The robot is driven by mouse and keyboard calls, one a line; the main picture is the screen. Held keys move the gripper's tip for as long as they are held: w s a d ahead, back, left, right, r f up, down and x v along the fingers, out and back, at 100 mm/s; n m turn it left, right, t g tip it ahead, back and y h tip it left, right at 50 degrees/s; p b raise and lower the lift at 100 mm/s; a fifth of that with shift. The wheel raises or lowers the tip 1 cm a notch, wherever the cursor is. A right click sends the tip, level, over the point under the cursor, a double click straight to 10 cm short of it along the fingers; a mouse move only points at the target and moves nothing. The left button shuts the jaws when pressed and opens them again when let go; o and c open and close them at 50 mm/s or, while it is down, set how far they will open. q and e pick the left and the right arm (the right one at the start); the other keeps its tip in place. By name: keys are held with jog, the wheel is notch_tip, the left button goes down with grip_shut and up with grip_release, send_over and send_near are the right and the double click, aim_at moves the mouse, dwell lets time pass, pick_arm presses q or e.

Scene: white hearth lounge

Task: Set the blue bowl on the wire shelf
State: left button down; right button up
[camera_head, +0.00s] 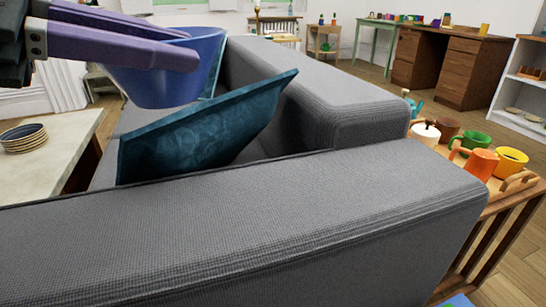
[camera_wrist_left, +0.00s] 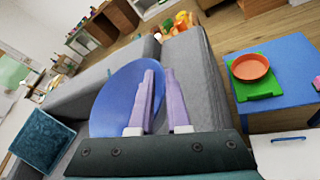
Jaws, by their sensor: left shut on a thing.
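My left gripper (camera_head: 190,47) comes in from the upper left with its purple fingers shut on the rim of the blue bowl (camera_head: 160,90). The bowl hangs in the air above the grey sofa, close to a teal cushion. In the left wrist view the bowl (camera_wrist_left: 112,100) is at the left side of the fingers (camera_wrist_left: 160,72), which hide part of its rim. I cannot make out a wire shelf in either view. My right gripper is not in view.
A grey sofa (camera_head: 260,225) fills the middle, with a teal cushion (camera_head: 205,130) on it. A wooden side table (camera_head: 525,190) holds a teapot and mugs. A table with stacked plates (camera_head: 24,138) stands left. A blue table (camera_wrist_left: 285,82) carries a green tray with an orange bowl.

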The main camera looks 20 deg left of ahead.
pick_arm(q)
notch_tip(320, 180, down, 19)
jog(key=b, duration=1.2)
jog(key=shift+r, duration=0.2)
jog(key=c, duration=1.3)
grip_release()
jog(key=shift+f, duration=0.15)
jog(key=o, duration=0.4)
